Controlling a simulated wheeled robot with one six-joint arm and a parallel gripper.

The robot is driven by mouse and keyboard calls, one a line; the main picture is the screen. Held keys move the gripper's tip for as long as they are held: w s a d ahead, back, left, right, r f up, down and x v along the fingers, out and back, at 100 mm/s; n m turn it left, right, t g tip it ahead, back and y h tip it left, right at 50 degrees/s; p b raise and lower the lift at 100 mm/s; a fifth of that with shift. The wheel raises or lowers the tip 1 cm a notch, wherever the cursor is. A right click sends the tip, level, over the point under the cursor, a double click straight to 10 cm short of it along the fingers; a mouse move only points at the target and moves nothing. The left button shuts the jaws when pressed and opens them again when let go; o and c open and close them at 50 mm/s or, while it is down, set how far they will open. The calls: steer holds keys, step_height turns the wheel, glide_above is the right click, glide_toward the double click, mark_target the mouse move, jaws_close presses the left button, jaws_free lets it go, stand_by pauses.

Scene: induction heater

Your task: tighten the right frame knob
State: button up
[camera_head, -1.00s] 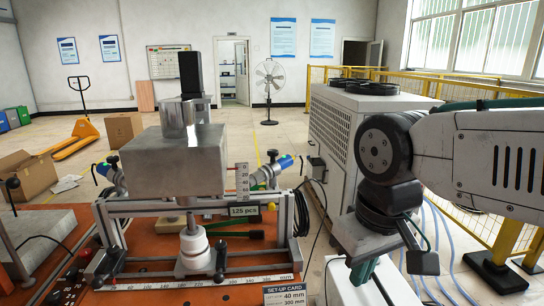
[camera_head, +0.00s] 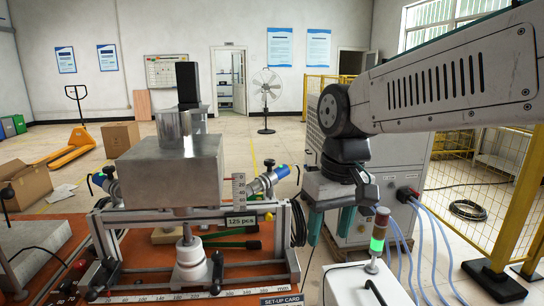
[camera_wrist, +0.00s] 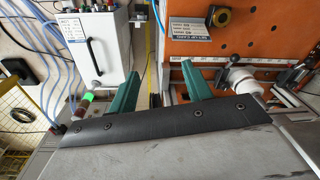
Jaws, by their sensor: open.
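My gripper (camera_head: 331,224) points down, open and empty, with two green fingers apart, just right of the metal frame (camera_head: 294,262) in the head view. The wrist view shows both fingers (camera_wrist: 160,74) with nothing between them. On the frame's right side I see a small black knob (camera_head: 269,163) by a blue cylinder and a small yellow piece (camera_head: 269,217) on the right post. I cannot tell for sure which one is the right frame knob. My gripper is apart from both. The frame carries a grey block (camera_head: 170,172) with a metal cylinder on top.
A white box (camera_head: 350,285) with a green-lit signal tower (camera_head: 378,238) stands at the lower right, close to my fingers. A white cabinet (camera_head: 400,170) and yellow fence (camera_head: 480,170) are behind my arm. The orange bench (camera_head: 50,250) bears the frame. Blue hoses hang at right.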

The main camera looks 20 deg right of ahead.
steer(key=w+d+r+n+t+y, duration=0.1)
steer(key=w+r+n, duration=0.15)
steer(key=w, duration=0.65)
steer(key=w+d+r+n+t, duration=0.1)
steer(key=w+r, duration=0.3)
steer(key=w, duration=0.5)
steer(key=n+t, duration=0.1)
steer(key=n, duration=0.2)
glide_toward(270, 160)
steer(key=f, duration=0.1)
steer(key=shift+y, duration=0.4)
steer(key=x, duration=0.7)
steer(key=shift+d+f, duration=0.1)
steer(key=shift+d, duration=0.1)
steer(key=shift+c, duration=0.3)
steer(key=c, duration=0.9)
